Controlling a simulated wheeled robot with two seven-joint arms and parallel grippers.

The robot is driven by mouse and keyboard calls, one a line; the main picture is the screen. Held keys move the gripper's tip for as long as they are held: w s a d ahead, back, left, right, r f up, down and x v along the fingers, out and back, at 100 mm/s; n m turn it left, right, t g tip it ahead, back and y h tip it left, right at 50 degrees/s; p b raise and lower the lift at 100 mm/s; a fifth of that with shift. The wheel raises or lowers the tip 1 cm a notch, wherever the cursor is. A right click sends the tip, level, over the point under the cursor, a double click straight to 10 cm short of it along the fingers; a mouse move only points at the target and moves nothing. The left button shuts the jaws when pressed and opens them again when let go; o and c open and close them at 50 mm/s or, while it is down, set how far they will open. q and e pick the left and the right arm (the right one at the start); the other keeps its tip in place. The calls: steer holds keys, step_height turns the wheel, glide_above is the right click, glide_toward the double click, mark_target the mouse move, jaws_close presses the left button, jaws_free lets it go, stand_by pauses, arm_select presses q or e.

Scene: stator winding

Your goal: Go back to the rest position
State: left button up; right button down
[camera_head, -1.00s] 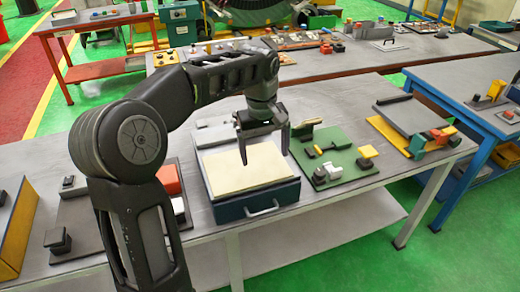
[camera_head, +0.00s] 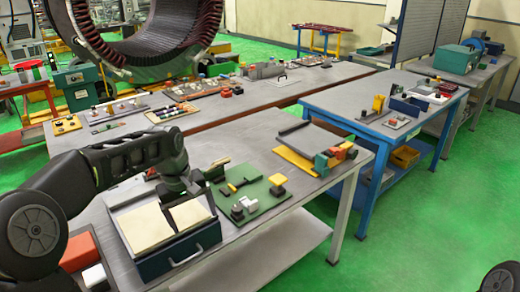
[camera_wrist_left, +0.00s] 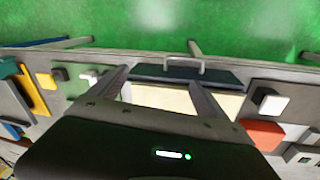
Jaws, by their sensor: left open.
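My left arm comes in from the left in the head view, and its gripper (camera_head: 177,203) points down over a dark blue box with a cream top (camera_head: 180,262). The gripper is small and dark there. In the left wrist view its two fingers (camera_wrist_left: 160,88) stand apart with nothing between them, and the blue box front with a handle (camera_wrist_left: 185,73) lies beyond them. I cannot tell the exact height of the fingertips above the box. My right gripper is not in view.
A green board with small parts (camera_head: 246,196) lies right of the box on the grey bench. A yellow-edged board (camera_head: 312,147) is farther right. A blue-framed table (camera_head: 340,98) stands behind at right. A large ring-shaped stator (camera_head: 140,50) is at upper left.

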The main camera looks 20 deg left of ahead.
arm_select(q)
steer(key=shift+f, duration=0.1)
steer(key=s+d+f+m+h, duration=0.2)
steer(key=s+d+f, duration=0.1)
steer(key=d+f, duration=0.85)
steer(key=s+d+f+m+h, duration=0.1)
steer(key=s+d+f+m, duration=0.25)
steer(key=d+f, duration=0.8)
steer(key=s+d+f, duration=0.1)
steer(key=s+f, duration=0.6)
steer(key=s, duration=0.2)
steer(key=s+d+f+m+g+b, duration=0.1)
steer(key=s+d+f, duration=0.1)
steer(key=s+f, duration=0.5)
steer(key=s, duration=0.3)
steer(key=shift+f, duration=0.15)
steer(key=shift+m, duration=0.25)
